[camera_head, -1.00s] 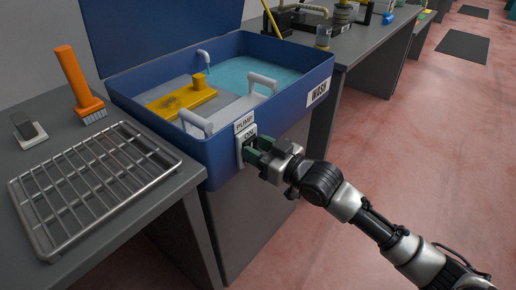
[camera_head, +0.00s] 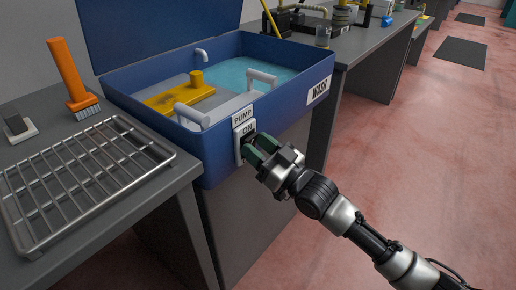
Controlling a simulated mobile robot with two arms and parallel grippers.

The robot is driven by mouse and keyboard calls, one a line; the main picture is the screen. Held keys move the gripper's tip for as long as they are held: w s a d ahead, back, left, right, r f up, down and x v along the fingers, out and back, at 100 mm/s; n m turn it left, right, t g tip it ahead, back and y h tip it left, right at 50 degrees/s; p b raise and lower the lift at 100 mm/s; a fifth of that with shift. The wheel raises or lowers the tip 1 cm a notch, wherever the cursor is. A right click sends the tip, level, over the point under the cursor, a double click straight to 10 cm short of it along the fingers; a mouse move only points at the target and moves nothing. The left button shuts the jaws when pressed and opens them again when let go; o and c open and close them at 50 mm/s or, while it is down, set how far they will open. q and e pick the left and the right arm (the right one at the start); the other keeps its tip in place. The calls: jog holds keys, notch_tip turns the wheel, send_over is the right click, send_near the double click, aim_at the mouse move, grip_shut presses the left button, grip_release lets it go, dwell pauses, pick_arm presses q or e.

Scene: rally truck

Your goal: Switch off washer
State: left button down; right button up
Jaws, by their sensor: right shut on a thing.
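The washer (camera_head: 290,114) is a blue open tub with a raised lid, holding blue-green liquid (camera_head: 243,76). A white PUMP label (camera_head: 243,115) is on its front wall. Below it is a pump switch (camera_head: 240,146), a white plate marked ON. My right gripper (camera_head: 253,152), with green fingertips, is at the switch. It is shut on the switch's dark lever, which its fingers mostly hide. My left gripper is not in view.
A yellow part (camera_head: 180,97) sits in the washer.

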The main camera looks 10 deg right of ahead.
jog(key=o, duration=0.9)
jog(key=v, duration=1)
jog(key=shift+s+d+f+p, duration=0.1)
jog(key=shift+s+d+p, duration=0.15)
jog(key=shift+s+p, duration=0.1)
